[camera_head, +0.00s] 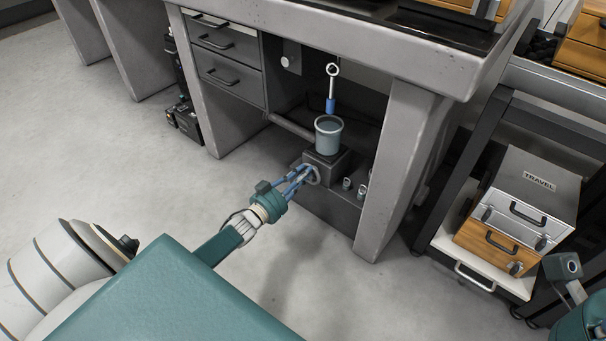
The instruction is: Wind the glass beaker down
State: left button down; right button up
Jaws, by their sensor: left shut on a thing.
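The glass beaker (328,137), grey-blue and see-through, stands upright on a dark block-shaped stand (330,163) under the grey table. My left gripper (312,174) reaches in from the lower left. Its blue fingers are shut on a small grey knob or handle at the front of the stand, below the beaker. The fingers hide much of that part. The gripper does not touch the beaker. My right gripper is not in view; only a teal part of what looks like my right arm shows at the lower right edge.
A blue piece with a ring on top (331,92) is just above the beaker. Small metal pieces (347,184) stand right of the stand. The table leg (392,170) is close on the right, drawers (228,62) at left. A cart holds a TRAVEL case (535,185). Floor in front is clear.

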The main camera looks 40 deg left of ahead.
pick_arm(q)
jog(key=shift+a, duration=0.1)
jog(key=c, duration=1.9)
grip_release()
jog(key=s, duration=0.8)
jog(key=s+a, duration=0.1)
jog(key=s, duration=0.3)
